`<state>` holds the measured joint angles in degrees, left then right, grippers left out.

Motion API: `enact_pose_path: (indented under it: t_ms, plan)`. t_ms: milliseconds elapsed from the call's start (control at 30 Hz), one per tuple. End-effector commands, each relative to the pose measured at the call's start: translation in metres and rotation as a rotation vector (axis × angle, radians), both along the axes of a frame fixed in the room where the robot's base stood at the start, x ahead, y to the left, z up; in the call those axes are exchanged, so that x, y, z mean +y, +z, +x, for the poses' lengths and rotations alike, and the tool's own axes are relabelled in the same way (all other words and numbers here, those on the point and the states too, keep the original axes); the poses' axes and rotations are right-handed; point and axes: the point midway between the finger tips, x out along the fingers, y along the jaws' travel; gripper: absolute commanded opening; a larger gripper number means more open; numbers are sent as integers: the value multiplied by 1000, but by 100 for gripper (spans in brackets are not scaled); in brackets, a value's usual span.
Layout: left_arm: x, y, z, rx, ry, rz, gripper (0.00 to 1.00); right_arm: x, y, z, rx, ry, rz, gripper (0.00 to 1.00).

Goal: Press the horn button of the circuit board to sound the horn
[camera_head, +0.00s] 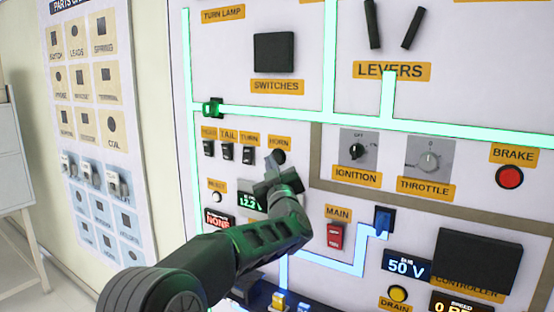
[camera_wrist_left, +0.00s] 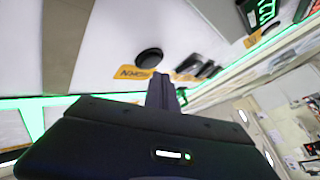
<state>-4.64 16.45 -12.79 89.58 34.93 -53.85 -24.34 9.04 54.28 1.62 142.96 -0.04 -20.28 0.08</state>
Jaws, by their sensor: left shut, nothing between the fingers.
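The white circuit board (camera_head: 300,120) stands upright in front of me. The horn button (camera_head: 279,157) is a round black button just below the orange HORN label (camera_head: 280,142). It also shows in the left wrist view (camera_wrist_left: 149,61), beside its label (camera_wrist_left: 133,73). My left gripper (camera_head: 272,160) is shut and empty, with its fingertips at the button's lower left edge in the head view. In the left wrist view a gap shows between the fingers (camera_wrist_left: 162,90) and the button. I cannot tell how far the tips stand off the board. My right gripper is not in view.
Several small black switches (camera_head: 227,152) sit left of the horn button. The ignition knob (camera_head: 357,150), throttle knob (camera_head: 429,159) and red brake button (camera_head: 510,177) are to the right. A red main switch (camera_head: 335,236) is below. A parts chart (camera_head: 90,120) hangs at left.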

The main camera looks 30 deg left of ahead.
Motion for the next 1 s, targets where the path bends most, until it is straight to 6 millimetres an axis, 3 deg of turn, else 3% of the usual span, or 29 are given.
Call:
enact_pose_path:
  t_ms: [600, 1000]
  plan:
    - [-1, -1, -48, -1, 0, 0, 0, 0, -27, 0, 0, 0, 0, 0]
    - [-1, 0, -50, 0, 0, 0, 0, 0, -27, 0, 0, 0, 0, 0]
